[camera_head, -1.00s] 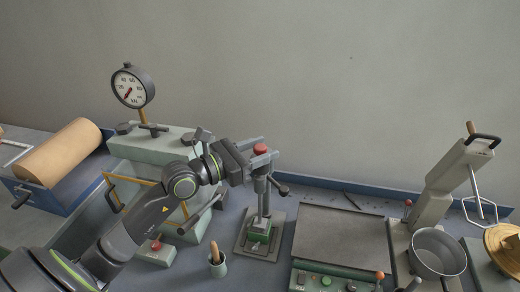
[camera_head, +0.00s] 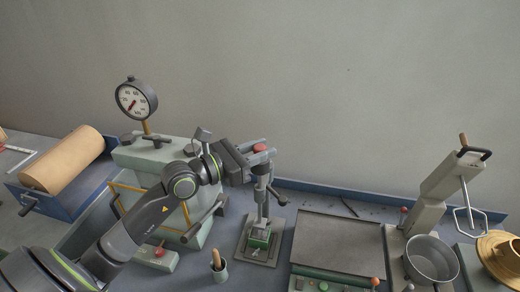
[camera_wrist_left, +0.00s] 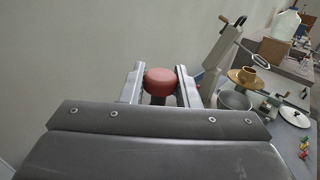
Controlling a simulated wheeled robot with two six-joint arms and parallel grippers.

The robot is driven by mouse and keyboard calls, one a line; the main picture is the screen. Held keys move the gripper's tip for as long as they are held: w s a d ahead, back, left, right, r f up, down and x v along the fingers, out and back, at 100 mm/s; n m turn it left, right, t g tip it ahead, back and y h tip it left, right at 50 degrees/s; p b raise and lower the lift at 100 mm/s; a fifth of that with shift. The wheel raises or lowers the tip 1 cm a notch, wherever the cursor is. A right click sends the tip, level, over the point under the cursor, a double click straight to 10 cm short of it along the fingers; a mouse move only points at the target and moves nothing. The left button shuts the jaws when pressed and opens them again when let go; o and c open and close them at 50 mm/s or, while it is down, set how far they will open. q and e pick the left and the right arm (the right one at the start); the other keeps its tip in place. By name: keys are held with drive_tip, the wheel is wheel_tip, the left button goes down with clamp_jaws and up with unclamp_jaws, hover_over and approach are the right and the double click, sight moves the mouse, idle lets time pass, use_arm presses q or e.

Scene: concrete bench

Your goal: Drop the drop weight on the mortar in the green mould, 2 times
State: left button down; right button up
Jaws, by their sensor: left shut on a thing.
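The drop weight has a red knob (camera_head: 260,148) on top of an upright grey rod (camera_head: 262,186) in a stand. My left gripper (camera_head: 258,154) is shut on the drop weight just below the knob. In the left wrist view the red knob (camera_wrist_left: 160,80) sits between the two fingers. The green mould (camera_head: 260,238) stands under the rod on a square base plate (camera_head: 241,249). The mortar inside the mould is too small to make out. My right gripper is not in view.
A side lever (camera_head: 279,197) juts from the stand. A flat dark plate (camera_head: 338,242), a metal bowl (camera_head: 430,260) and a tilted grey arm (camera_head: 447,180) are to the right.

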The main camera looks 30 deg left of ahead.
use_arm(q)
wheel_tip(320, 180, up, 4)
drive_tip(key=p, duration=0.2)
drive_tip(key=shift+p, duration=0.4)
drive_tip(key=shift+f, duration=0.1)
drive_tip(key=c, duration=1.1)
unclamp_jaws()
drive_tip(key=shift+c, duration=0.2)
drive_tip(key=shift+f, duration=0.1)
drive_tip(key=shift+s+a+f, duration=0.1)
drive_tip(key=shift+s+a, duration=0.3)
drive_tip(key=shift+s, duration=0.15)
drive_tip(key=p+v, duration=0.2)
drive_tip(key=v, duration=1.4)
